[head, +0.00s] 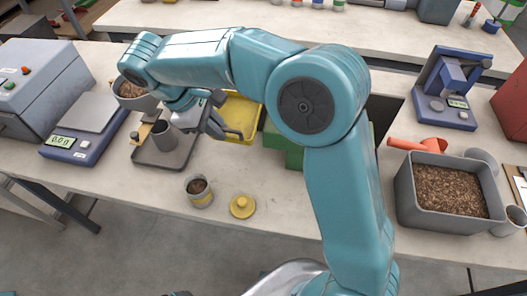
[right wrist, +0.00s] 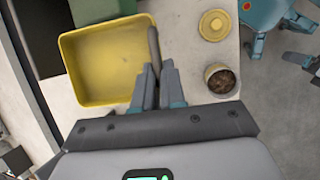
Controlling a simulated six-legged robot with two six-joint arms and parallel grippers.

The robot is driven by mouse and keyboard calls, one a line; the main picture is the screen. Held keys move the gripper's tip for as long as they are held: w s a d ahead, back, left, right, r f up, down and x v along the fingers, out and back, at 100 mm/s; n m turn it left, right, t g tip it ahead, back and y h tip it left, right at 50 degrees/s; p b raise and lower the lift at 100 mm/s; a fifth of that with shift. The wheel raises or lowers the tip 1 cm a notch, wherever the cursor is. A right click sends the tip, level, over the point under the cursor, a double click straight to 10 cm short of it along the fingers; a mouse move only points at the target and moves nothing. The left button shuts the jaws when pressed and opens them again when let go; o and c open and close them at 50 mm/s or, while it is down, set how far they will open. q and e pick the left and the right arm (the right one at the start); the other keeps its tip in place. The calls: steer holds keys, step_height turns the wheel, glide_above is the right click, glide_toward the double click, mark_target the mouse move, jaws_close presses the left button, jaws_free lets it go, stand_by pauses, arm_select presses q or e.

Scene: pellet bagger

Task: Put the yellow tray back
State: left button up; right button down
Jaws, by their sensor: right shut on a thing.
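The yellow tray (head: 240,116) is on the bench, partly behind my right arm in the head view. In the right wrist view the tray (right wrist: 88,62) is seen from above and looks empty. My right gripper (head: 233,133) is at the tray's near side, its fingers (right wrist: 154,60) shut on the tray's wall. The gripped strip of wall is hidden between the fingers. I cannot tell whether the tray touches the bench. My left gripper does not show clearly in either view.
A filled jar (head: 199,190) and a yellow lid (head: 242,206) stand near the front edge. A green block (head: 285,150) is right of the tray. A dark tray with a grey cup (head: 164,135) and a scale (head: 85,130) are left. A pellet bin (head: 450,190) is right.

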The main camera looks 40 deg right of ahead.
step_height(320, 180, down, 13)
steer(key=shift+r, duration=0.1)
steer(key=s+d, duration=0.1)
steer(key=d, duration=0.1)
steer(key=s+d+p, duration=0.1)
steer(key=d, duration=0.1)
steer(key=d+f+p, duration=0.1)
steer(key=d, duration=0.1)
steer(key=shift+s+d, duration=0.35)
steer(key=shift+s, duration=0.05)
steer(key=shift+s+d+f, duration=0.2)
steer(key=shift+d+f, duration=0.05)
steer(key=shift+d, duration=0.05)
steer(key=c, duration=1.2)
jaws_free()
steer(key=shift+w+a, duration=0.1)
steer(key=shift+w, duration=0.05)
steer(key=shift+f, duration=0.1)
